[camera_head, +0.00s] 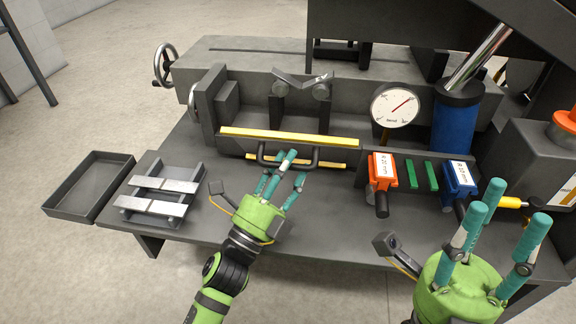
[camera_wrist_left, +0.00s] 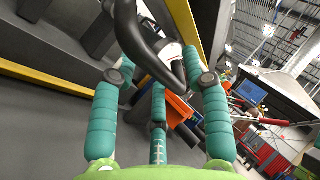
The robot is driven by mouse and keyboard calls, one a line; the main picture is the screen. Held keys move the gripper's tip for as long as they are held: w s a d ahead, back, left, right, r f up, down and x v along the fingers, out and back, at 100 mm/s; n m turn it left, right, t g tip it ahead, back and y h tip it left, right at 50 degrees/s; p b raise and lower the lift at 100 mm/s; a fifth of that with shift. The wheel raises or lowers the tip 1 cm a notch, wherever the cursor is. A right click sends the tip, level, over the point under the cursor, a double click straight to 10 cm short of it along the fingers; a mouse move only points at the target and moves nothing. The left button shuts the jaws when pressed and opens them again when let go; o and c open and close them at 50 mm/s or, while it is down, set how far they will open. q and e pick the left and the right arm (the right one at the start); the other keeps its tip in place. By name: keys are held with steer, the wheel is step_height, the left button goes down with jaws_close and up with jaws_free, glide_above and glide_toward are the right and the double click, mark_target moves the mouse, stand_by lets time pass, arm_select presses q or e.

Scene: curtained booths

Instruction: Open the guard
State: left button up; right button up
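The guard (camera_head: 345,145) is a low dark panel with a yellow top edge at the front of the machine, and it stands lowered there. Its dark bar handle (camera_head: 313,157) is on the front face. My left gripper (camera_head: 283,172) has its teal fingers spread at the left and middle of the handle. In the left wrist view, the handle (camera_wrist_left: 150,50) crosses at the fingertips, between the spread fingers (camera_wrist_left: 160,85); contact is unclear. My right gripper (camera_head: 497,222) is open and empty at the lower right, fingers pointing up.
Metal bars lie on a rack (camera_head: 160,192) at the left, beside an empty grey tray (camera_head: 90,187). An orange block (camera_head: 383,170), green pieces and a blue block (camera_head: 459,178) stand right of the guard. A gauge (camera_head: 394,105) and a blue cylinder (camera_head: 457,122) stand behind.

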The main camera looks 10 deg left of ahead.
arm_select(q)
steer(key=v, duration=1.2)
